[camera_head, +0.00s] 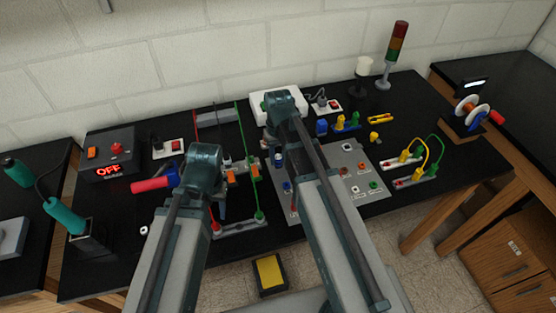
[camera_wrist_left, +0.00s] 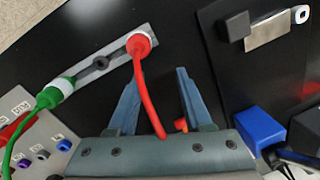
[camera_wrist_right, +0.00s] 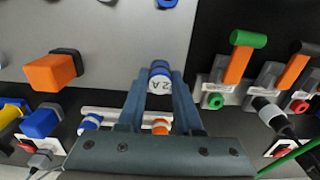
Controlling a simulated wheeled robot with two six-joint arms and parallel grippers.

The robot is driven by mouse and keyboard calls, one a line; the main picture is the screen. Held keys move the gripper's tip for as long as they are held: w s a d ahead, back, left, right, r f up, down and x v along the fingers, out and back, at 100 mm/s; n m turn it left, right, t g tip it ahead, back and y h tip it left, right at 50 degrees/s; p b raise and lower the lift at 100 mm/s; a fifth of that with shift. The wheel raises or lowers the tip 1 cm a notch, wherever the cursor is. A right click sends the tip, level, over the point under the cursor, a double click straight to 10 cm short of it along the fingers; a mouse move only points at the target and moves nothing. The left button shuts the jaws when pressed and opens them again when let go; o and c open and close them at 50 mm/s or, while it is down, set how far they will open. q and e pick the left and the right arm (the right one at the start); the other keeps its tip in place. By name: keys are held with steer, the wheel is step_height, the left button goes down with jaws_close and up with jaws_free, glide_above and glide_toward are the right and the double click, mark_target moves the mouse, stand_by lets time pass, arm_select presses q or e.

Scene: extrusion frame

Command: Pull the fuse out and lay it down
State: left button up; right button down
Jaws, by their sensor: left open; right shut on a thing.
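The fuse (camera_wrist_right: 160,78), blue with a white face marked 2A, is between the fingertips of my right gripper (camera_wrist_right: 160,88) in the right wrist view. The gripper is shut on it over the grey panel (camera_wrist_right: 110,25). I cannot tell whether its hidden end is clear of the panel. My left gripper (camera_wrist_left: 155,75) is open and empty in the left wrist view, above the black bench beside a red plug (camera_wrist_left: 138,45).
A white strip (camera_wrist_right: 110,115) with blue and orange pieces lies near my right gripper. Lever switches (camera_wrist_right: 240,65) stand to the right in that view. A red-and-green-cabled frame (camera_head: 240,225) is near my left arm. A signal tower (camera_head: 395,55) stands at the back.

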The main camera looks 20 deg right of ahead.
mark_target(278, 157)
arm_select(q)
steer(key=shift+r, duration=0.2)
arm_select(e)
steer(key=shift+r, duration=0.2)
arm_select(q)
steer(key=shift+r+p, duration=2.85)
steer(key=shift+p, duration=0.2)
arm_select(e)
steer(key=shift+r, duration=2.8)
arm_select(q)
steer(key=shift+f, duration=0.1)
arm_select(e)
steer(key=shift+f, duration=0.1)
